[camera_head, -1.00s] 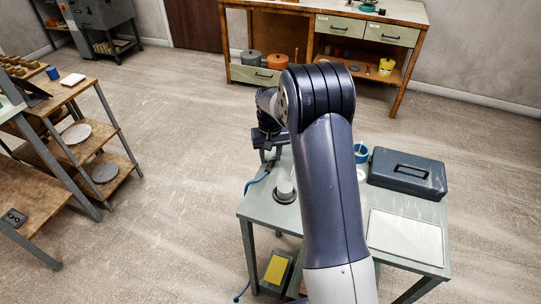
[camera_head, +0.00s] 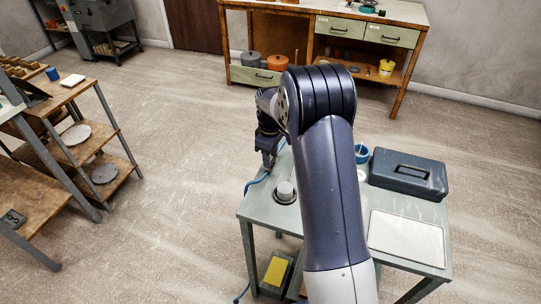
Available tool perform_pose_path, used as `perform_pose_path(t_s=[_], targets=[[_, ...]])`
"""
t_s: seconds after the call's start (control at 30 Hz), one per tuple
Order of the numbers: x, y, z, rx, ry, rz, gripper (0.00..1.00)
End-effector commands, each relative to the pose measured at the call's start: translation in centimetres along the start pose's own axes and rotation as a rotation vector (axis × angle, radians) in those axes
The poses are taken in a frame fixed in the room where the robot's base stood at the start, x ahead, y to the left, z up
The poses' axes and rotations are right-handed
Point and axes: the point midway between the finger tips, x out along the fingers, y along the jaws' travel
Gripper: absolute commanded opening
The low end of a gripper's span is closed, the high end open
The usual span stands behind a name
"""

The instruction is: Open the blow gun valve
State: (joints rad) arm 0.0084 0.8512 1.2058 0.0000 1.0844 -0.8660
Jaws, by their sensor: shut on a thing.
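My gripper (camera_head: 268,158) points down at the left back edge of the grey-green table (camera_head: 262,211). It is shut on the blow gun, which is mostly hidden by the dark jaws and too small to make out. A thin blue air hose (camera_head: 257,182) curves from below the gripper over the table's left edge. A bit of blue (camera_head: 281,146) shows just right of the gripper. I cannot make out the valve or its lever.
On the table are a grey knob-like piece on a dark round base (camera_head: 285,192), a blue cup (camera_head: 361,153), a dark toolbox (camera_head: 408,174) and a white tray (camera_head: 405,238). My arm hides the table's middle. Shelves (camera_head: 95,165) stand left; the floor between is clear.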

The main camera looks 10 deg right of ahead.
Motion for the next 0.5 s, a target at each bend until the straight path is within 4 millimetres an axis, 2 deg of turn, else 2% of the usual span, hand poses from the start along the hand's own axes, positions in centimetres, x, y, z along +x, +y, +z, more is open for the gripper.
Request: perform_pose_path(t_s=[0.2, 0.5], targets=[[0.01, 0.00, 0.01, -0.093, 0.000, 0.000, 0.14], [0.00, 0.00, 0.02, -0.139, 0.000, 0.000, 0.14]])
